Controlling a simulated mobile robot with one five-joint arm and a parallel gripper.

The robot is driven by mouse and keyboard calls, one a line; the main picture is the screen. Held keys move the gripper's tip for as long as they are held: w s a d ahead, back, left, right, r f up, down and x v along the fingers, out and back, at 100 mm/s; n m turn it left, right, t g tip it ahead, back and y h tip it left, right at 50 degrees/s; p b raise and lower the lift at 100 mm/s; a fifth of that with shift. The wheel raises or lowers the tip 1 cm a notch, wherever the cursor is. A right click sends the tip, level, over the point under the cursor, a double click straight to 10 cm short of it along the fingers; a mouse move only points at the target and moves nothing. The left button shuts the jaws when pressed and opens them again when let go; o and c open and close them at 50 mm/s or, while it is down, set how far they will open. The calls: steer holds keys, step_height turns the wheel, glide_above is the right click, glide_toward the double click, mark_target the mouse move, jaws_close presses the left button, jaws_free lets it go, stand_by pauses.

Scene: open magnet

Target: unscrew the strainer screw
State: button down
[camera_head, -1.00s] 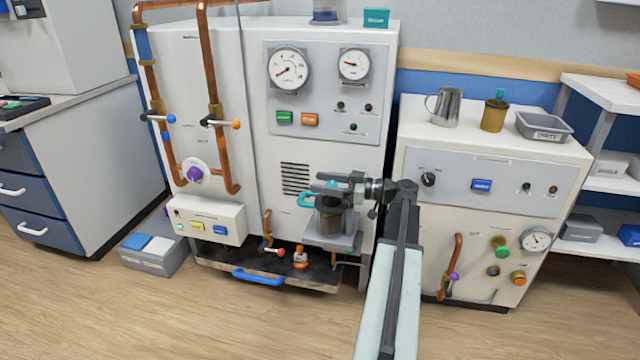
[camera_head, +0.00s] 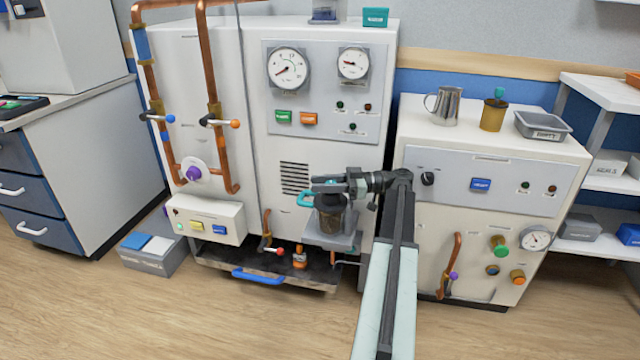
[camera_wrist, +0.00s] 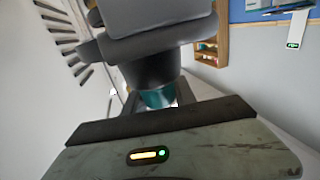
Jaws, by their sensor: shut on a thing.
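The strainer (camera_head: 331,222) is a dark, see-through pot on a grey bracket at the front of the white machine, with a teal handle (camera_head: 305,199) on its left. The teal screw (camera_wrist: 158,97) shows in the wrist view between the jaws, partly covered by dark gripper parts. My gripper (camera_head: 328,184) is over the top of the strainer, coming in from the right, and is shut on the screw. In the head view the jaws hide most of the screw. The exact contact is hard to make out.
Below the bracket is a dark drip tray with a blue handle (camera_head: 258,276), a red-tipped valve and a small orange fitting (camera_head: 300,257). Copper pipes (camera_head: 217,100) run up the left of the machine. A second white cabinet (camera_head: 480,225) stands close on the right.

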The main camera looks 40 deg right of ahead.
steer(key=c, duration=1)
jaws_free()
steer(key=shift+r, duration=0.1)
step_height(320, 180, up, 4)
steer(key=p, duration=0.4)
steer(key=shift+r, duration=0.2)
steer(key=s+a, duration=0.3)
steer(key=s, duration=0.1)
steer(key=s+a, duration=0.3)
steer(key=s, duration=0.1)
steer(key=s+a+p, duration=0.1)
steer(key=s+a, duration=0.2)
steer(key=s, duration=0.1)
steer(key=shift+s+a+r, duration=0.2)
steer(key=shift+s+a, duration=0.15)
steer(key=shift+s, duration=0.05)
